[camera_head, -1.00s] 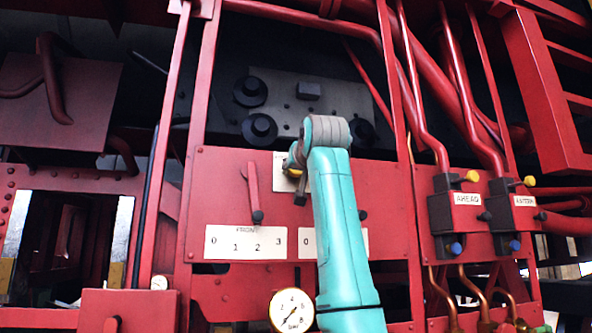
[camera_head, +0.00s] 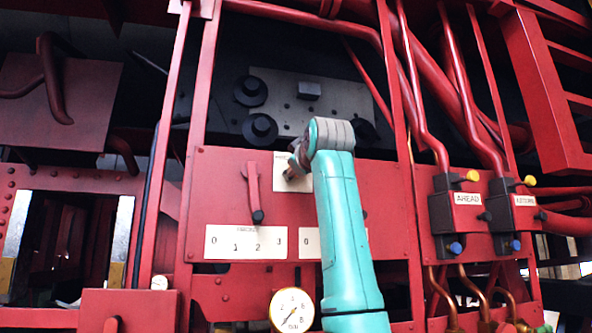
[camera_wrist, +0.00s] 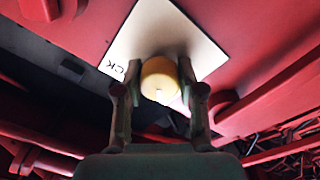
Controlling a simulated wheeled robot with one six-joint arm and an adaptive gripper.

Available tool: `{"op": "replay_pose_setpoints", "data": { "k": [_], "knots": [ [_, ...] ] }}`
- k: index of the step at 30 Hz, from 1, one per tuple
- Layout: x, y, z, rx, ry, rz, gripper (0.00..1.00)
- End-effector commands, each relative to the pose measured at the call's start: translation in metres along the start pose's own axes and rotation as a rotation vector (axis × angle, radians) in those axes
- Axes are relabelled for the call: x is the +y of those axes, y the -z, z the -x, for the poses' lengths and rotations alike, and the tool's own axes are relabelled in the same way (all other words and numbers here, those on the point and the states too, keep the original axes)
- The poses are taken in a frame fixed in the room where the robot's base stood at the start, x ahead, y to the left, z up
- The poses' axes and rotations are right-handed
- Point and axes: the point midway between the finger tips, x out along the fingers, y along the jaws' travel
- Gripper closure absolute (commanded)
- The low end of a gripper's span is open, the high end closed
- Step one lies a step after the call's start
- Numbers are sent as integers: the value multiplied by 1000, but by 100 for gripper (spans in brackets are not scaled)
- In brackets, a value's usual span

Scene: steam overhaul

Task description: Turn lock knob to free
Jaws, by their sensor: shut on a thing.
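The lock knob (camera_wrist: 160,80) is a yellow round knob in front of a white plate (camera_wrist: 165,35) on the red panel. The letters "CK" show on the plate in the wrist view. My gripper (camera_wrist: 160,92) is shut on the knob, one finger on each side of it. In the head view the white plate (camera_head: 299,182) sits right of a red lever, and my gripper (camera_head: 291,173) is at it, partly hidden behind my teal arm. The knob itself is mostly hidden there.
A red lever (camera_head: 253,193) with a dark tip stands left of the plate, above a number scale (camera_head: 246,242). A pressure gauge (camera_head: 292,311) is below. Two valve blocks, AHEAD (camera_head: 467,198) and another (camera_head: 524,200), are at the right. Red pipes run above.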

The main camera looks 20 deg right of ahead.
Motion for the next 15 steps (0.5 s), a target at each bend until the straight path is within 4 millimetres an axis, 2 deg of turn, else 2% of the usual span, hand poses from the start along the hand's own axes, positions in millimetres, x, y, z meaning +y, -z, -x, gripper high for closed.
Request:
{"op": "replay_pose_setpoints", "data": {
  "k": [15],
  "knots": [
    [0, -1, 0, 2, 4, 91, 96]
  ]
}}
